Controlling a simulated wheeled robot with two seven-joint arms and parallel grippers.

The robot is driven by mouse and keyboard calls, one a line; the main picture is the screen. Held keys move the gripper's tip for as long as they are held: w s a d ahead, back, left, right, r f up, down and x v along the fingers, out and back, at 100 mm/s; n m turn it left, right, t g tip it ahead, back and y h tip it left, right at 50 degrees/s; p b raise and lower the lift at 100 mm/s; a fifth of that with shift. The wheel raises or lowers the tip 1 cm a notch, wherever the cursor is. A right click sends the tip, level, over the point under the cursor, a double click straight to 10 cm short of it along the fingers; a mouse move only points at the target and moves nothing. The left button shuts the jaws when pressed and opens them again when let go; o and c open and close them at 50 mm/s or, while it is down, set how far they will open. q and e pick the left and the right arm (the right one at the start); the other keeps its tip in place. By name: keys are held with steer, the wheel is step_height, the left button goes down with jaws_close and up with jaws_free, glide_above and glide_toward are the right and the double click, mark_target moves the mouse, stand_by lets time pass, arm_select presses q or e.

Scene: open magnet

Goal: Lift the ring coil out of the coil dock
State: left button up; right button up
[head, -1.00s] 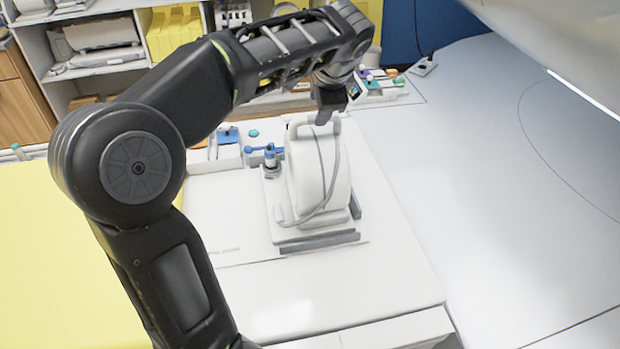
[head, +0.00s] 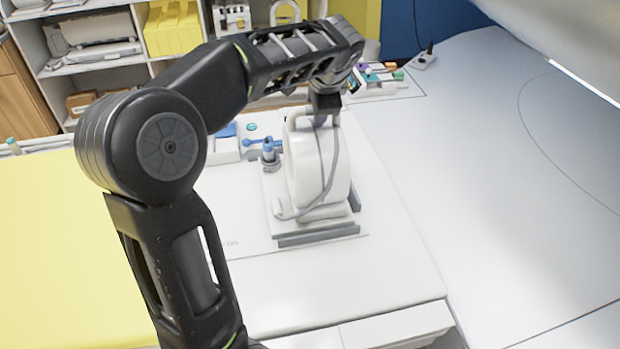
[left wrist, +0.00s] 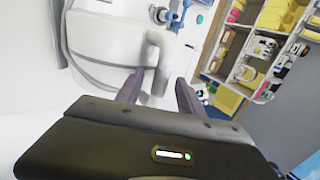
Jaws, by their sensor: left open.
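The white ring coil (head: 308,172) stands upright in the coil dock (head: 318,238), a flat base with grey edge strips on the white cabinet top. A handle bar spans the coil's top, and a grey cable runs down its face. My left gripper (head: 324,118) is at the top of the coil, by the handle. In the left wrist view the fingers of my left gripper (left wrist: 160,90) are open, with the handle (left wrist: 155,65) between them; I cannot tell whether they touch it. My right gripper is not in view.
A blue-topped fitting (head: 268,150) stands just left of the coil on the dock. A yellow surface (head: 60,240) lies at the left. Shelves (head: 95,60) stand behind. The white cabinet top (head: 340,290) is clear in front, and a large pale surface (head: 480,180) lies right.

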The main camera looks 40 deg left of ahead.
arm_select(q)
steer(key=shift+x, duration=0.8)
steer(key=shift+s, duration=0.1)
steer(key=shift+c, duration=0.2)
jaws_close()
stand_by(0.8)
steer(key=shift+r, duration=0.2)
